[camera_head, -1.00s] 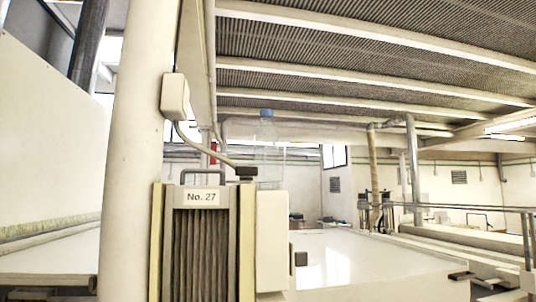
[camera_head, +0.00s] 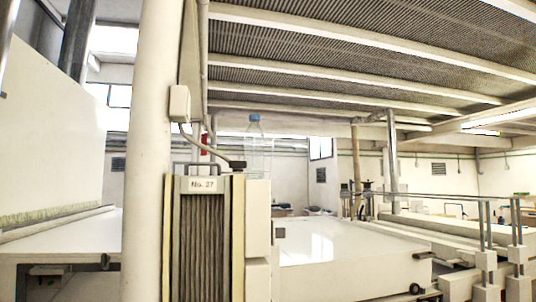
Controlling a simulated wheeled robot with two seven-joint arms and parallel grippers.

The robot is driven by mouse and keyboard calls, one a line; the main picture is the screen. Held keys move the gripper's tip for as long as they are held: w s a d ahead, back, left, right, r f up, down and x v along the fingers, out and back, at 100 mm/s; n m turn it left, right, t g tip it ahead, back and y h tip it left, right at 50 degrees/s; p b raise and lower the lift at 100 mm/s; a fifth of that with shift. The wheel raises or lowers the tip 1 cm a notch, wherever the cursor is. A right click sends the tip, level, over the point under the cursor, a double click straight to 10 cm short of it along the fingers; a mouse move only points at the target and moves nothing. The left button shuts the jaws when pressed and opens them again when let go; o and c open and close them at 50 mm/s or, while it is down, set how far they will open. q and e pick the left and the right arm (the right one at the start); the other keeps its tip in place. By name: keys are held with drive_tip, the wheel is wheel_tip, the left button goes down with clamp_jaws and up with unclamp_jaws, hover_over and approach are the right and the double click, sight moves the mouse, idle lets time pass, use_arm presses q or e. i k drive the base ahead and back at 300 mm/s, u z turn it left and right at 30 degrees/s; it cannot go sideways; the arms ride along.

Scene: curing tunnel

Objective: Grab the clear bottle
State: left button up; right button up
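The clear bottle (camera_head: 256,148) has a blue cap and see-through sides. It stands upright on top of the white box-shaped housing (camera_head: 257,205) beside the machine column labelled "No. 27", near the middle of the picture. Its lower part is faint against the pale wall, so its outline there is hard to make out. Neither of my grippers shows in the head view.
A thick white post (camera_head: 146,150) rises left of the labelled bellows column (camera_head: 204,240). A white table (camera_head: 340,262) spreads to the right, with metal railings (camera_head: 450,198) beyond it. A white surface (camera_head: 60,237) lies at the far left.

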sight(253, 152)
drive_tip(key=z, duration=0.95)
drive_tip(key=i, duration=2.3)
drive_tip(key=u, duration=0.05)
